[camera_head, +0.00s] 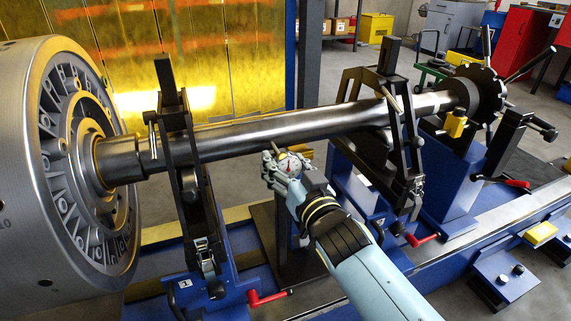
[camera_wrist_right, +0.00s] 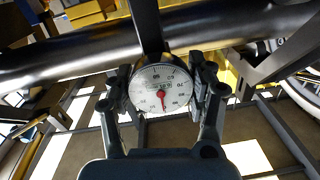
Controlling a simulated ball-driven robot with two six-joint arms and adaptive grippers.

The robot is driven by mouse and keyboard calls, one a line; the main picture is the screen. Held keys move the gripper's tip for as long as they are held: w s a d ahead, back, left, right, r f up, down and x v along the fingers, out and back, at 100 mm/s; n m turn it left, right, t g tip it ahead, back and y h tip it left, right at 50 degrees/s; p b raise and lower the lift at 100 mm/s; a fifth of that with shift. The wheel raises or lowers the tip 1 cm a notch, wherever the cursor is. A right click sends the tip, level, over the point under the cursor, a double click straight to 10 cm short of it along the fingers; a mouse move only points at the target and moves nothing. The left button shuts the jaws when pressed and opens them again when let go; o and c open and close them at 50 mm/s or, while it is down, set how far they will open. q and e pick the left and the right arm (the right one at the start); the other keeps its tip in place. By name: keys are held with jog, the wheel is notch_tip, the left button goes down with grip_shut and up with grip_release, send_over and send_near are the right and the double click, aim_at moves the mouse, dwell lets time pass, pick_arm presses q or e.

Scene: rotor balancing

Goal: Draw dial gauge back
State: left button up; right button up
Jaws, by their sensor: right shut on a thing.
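The dial gauge (camera_wrist_right: 161,90) has a round white face with a red needle and sits between the two fingers of my right gripper (camera_wrist_right: 165,95). In the head view the gauge (camera_head: 284,163) is a small round face at the tip of the right gripper (camera_head: 285,172), just below the dark shaft (camera_head: 265,132). The shaft also crosses the right wrist view (camera_wrist_right: 75,57) behind the gauge. Whether the gauge touches the shaft I cannot tell. My left gripper is in neither view.
A large chuck (camera_head: 35,170) holds the shaft's left end. Black steady rests stand at the left (camera_head: 185,165) and right (camera_head: 400,140) of my gripper. Red handles (camera_head: 268,298) stick out at the front of the blue bed (camera_head: 450,262). A yellow screen (camera_head: 215,60) stands behind.

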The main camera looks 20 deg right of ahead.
grip_shut()
jog(key=s+p, duration=0.1)
jog(key=s, duration=0.2)
jog(key=shift+s+p, duration=0.25)
jog(key=shift+p, duration=0.1)
jog(key=shift+f, duration=0.1)
jog(key=o, duration=0.9)
grip_release()
jog(key=shift+d, duration=0.1)
jog(key=shift+o, duration=0.2)
jog(key=s, duration=1.2)
jog(key=shift+d, duration=0.45)
